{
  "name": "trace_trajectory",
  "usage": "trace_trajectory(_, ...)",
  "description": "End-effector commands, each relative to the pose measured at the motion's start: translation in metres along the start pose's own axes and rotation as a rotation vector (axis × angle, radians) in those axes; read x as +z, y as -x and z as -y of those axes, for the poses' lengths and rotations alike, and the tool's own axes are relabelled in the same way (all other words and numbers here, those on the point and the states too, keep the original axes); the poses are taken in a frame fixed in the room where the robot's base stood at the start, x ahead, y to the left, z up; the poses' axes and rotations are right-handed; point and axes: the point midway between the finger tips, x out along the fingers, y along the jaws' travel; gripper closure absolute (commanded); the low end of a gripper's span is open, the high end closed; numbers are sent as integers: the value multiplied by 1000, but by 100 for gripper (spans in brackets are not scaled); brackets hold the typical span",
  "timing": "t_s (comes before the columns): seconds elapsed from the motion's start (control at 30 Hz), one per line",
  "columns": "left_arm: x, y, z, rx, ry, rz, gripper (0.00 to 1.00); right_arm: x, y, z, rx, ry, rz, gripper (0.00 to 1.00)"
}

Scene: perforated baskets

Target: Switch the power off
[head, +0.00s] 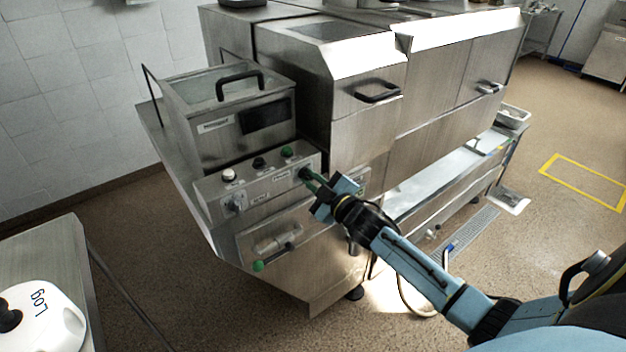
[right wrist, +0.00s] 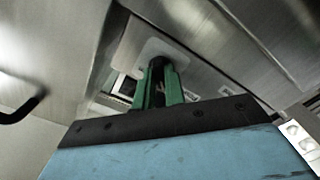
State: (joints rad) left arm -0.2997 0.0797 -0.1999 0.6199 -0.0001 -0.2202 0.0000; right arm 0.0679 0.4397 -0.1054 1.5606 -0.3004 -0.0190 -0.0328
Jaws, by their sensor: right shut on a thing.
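The control panel (head: 262,186) is a steel box front on the machine, with a white knob (head: 228,175), a black knob (head: 259,162) and a green knob (head: 287,152) on its top. A dark switch knob (head: 304,173) sits at the right end of the panel's front face. My right gripper (head: 312,180) reaches this knob, its green fingers around it. In the right wrist view the green fingers (right wrist: 158,85) are shut on the dark knob (right wrist: 158,66), in front of a pale plate. Its exact turn is hidden by the fingers. My left gripper is not in view.
A steel machine with a black-handled lid (head: 240,85) stands above the panel. A green-tipped lever (head: 258,265) sticks out below it. A white container marked "Log" (head: 45,318) stands on a steel table at lower left. The floor is open at right.

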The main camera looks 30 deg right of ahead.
Motion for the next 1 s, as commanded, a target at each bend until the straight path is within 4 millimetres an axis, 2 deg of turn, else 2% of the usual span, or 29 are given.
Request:
trace_trajectory(0.53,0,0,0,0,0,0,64,-2,-1,-1,3,27,-5,100)
trace_trajectory(0.57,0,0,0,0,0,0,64,-2,-1,-1,2,27,-5,86)
trace_trajectory(0.7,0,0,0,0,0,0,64,-1,0,-1,2,26,-3,67)
trace_trajectory(1.0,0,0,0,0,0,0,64,0,1,0,0,24,-1,66)
